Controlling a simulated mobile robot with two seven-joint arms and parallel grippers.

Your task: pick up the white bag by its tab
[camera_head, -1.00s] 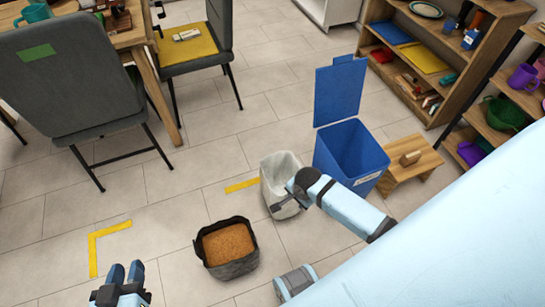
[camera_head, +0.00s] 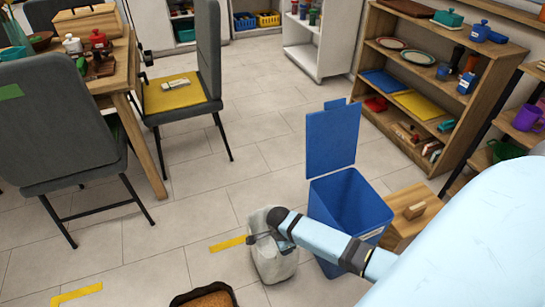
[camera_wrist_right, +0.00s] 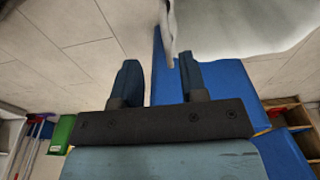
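The white bag (camera_head: 273,262) stands upright on the floor, left of the blue bin (camera_head: 349,205). My right gripper (camera_head: 262,239) is at its upper part and hides some of it. In the right wrist view the bag (camera_wrist_right: 240,25) fills the top right. A narrow pale strip, apparently its tab (camera_wrist_right: 171,45), hangs down close to the right finger. My right gripper (camera_wrist_right: 158,62) is open there, its fingers apart. The strip's end lies near the gap; I cannot tell whether it touches a finger. My left gripper is not in view.
A dark basket with brown contents (camera_head: 205,297) is at the bottom edge. Chairs and a table are at the left.

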